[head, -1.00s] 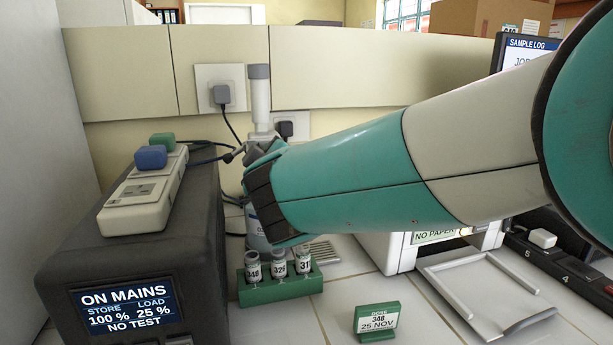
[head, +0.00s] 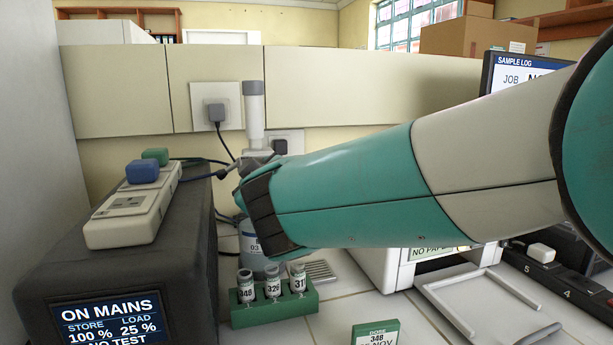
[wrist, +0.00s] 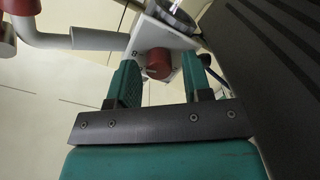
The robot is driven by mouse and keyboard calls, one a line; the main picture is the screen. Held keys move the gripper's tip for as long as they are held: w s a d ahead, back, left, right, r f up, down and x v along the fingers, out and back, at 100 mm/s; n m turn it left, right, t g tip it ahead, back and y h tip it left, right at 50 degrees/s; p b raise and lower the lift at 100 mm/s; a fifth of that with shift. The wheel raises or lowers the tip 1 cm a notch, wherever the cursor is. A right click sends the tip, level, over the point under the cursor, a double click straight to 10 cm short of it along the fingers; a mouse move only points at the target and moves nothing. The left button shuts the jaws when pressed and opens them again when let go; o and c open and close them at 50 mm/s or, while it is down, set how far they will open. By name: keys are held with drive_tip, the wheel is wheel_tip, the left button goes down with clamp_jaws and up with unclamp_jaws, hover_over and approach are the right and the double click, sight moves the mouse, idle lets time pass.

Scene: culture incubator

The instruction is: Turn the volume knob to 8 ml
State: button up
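The volume knob (wrist: 158,64) is a red round knob on the pale block of the dispenser, seen in the wrist view. My gripper (wrist: 162,68) is open, its two green fingers on either side of the knob. A gap shows at the right finger; the left finger lies very close, and I cannot tell if it touches. In the head view the dispenser (head: 254,110) stands upright with a grey-capped plunger on a bottle (head: 250,240). My wrist covers its middle, so the knob and fingers are hidden there.
A dark power unit (head: 150,260) with a socket strip (head: 135,212) on top stands left of the bottle. A green vial rack (head: 275,308) stands in front of it. A dose card (head: 376,335) and a printer tray (head: 480,310) are to the right.

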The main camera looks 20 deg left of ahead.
drive_tip(key=shift+o, duration=0.3)
drive_tip(key=b+v, duration=0.3)
drive_tip(key=v, duration=1.4)
drive_tip(key=shift+d, duration=0.15)
drive_tip(key=shift+s+r, duration=0.1)
drive_tip(key=shift+s, duration=0.05)
